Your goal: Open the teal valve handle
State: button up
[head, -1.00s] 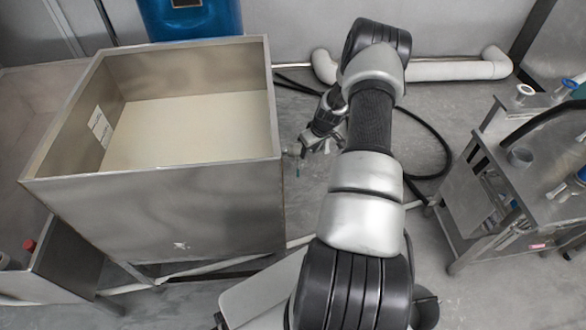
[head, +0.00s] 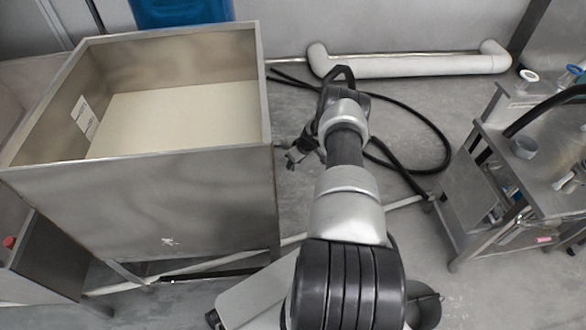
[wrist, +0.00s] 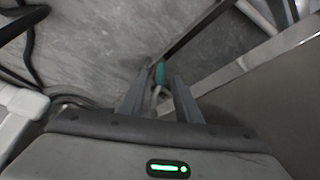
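The teal valve handle (wrist: 160,73) shows in the wrist view as a small upright teal piece on a pale metal stem. It appears between the two finger tips of my gripper (wrist: 162,86), near their far ends. The fingers are apart, with a gap on each side of the handle; I cannot tell how far beyond the tips it lies. In the head view my gripper (head: 299,154) is low, close to the right side of the steel bin, and the handle is too small to make out clearly.
The large steel bin (head: 150,195) stands at the left, its wall close to my gripper. Black hose (head: 432,135) loops on the floor to the right. A thick pale pipe (head: 410,66) runs along the back wall. A metal cart (head: 540,185) stands at the right.

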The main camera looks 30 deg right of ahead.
jog(key=shift+b+x, duration=0.45)
jog(key=shift+x, duration=1.05)
grip_shut()
